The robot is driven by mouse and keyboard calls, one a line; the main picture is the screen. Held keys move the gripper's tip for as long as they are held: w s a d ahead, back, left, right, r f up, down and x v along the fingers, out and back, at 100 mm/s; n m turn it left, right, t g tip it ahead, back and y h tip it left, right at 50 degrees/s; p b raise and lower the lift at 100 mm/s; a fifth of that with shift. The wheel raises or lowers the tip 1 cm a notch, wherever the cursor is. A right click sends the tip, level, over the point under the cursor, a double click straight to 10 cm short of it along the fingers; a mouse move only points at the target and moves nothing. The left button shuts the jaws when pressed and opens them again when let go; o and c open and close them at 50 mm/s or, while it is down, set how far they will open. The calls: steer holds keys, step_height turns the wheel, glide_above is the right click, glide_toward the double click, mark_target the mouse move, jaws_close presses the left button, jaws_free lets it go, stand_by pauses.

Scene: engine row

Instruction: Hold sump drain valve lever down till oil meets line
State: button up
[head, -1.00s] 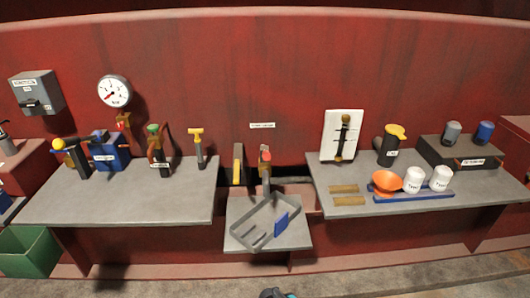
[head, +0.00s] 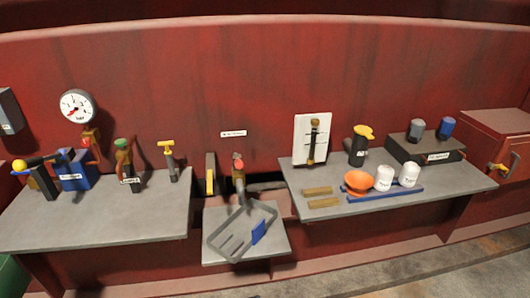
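A brass-coloured fitting with a red top (head: 238,172) stands at the back of the low middle shelf, under a small white label too blurred to read. A dark upright piece with a yellow strip (head: 210,178) stands just left of it. I cannot tell which of these is the sump drain valve lever. A grey open tray (head: 224,243) lies on the shelf below them, tilted in the picture, with a blue piece (head: 259,231) at its right. No oil or fill line can be made out. My gripper is not in view.
The left bench (head: 140,225) carries several valves, one yellow-handled (head: 167,160), below a pressure gauge (head: 77,107). The right bench (head: 440,187) holds a white gauge board (head: 327,128), an orange funnel (head: 357,181), white containers (head: 384,178) and a dark box (head: 420,150). Floor shows at lower right.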

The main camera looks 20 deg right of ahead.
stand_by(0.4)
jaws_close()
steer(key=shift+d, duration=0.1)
